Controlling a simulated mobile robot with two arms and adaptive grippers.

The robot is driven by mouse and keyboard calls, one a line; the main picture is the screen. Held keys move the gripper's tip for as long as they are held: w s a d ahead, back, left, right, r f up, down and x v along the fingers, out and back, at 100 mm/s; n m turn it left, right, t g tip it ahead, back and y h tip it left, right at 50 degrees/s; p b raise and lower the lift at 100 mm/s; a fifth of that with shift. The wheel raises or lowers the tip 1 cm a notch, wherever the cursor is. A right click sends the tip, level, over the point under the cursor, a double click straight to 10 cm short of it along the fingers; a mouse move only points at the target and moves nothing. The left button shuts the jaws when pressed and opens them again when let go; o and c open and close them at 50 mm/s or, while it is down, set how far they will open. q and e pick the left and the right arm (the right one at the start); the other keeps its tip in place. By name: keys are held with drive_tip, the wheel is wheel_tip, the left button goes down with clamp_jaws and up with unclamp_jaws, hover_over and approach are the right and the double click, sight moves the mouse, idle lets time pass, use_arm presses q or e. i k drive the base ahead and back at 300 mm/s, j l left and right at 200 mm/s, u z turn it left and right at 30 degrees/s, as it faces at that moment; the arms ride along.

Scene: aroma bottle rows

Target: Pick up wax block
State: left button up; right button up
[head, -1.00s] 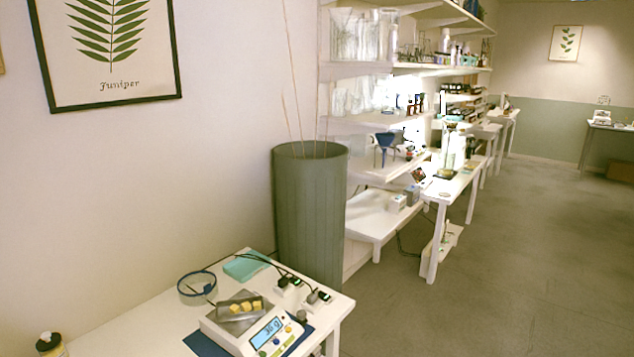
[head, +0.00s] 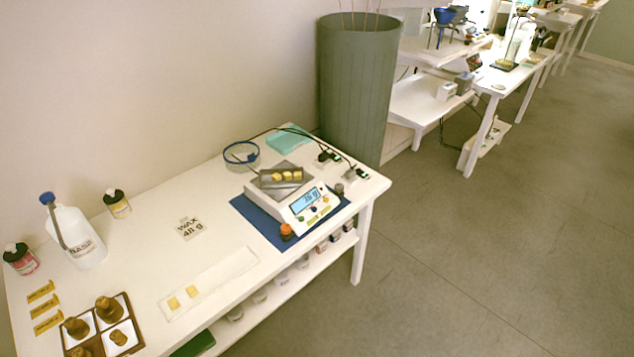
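A short row of similar yellow blocks (head: 287,176) sits in the grey metal pan (head: 291,185) on the digital scale (head: 293,208). The scale's lit display (head: 306,202) appears to read 36 g, though it is small. A card (head: 190,229) behind the strip reads "WAX 48 g". Neither of my grippers is in view.
A wooden tray (head: 134,341) with brown stoppers stands at the front left. A white bottle (head: 77,240), small jars (head: 117,204) and yellow labels (head: 43,302) are on the left. A blue ring (head: 241,152) and cables lie behind the scale. A green bin (head: 355,90) stands beyond the table.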

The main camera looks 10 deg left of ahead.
sight(192, 291)
drive_tip(key=u, duration=0.4)
drive_tip(key=j+u, duration=0.1)
drive_tip(key=u, duration=0.35)
drive_tip(key=j+u, duration=0.1)
drive_tip(key=u, duration=0.7)
drive_tip(key=k+j, duration=0.05)
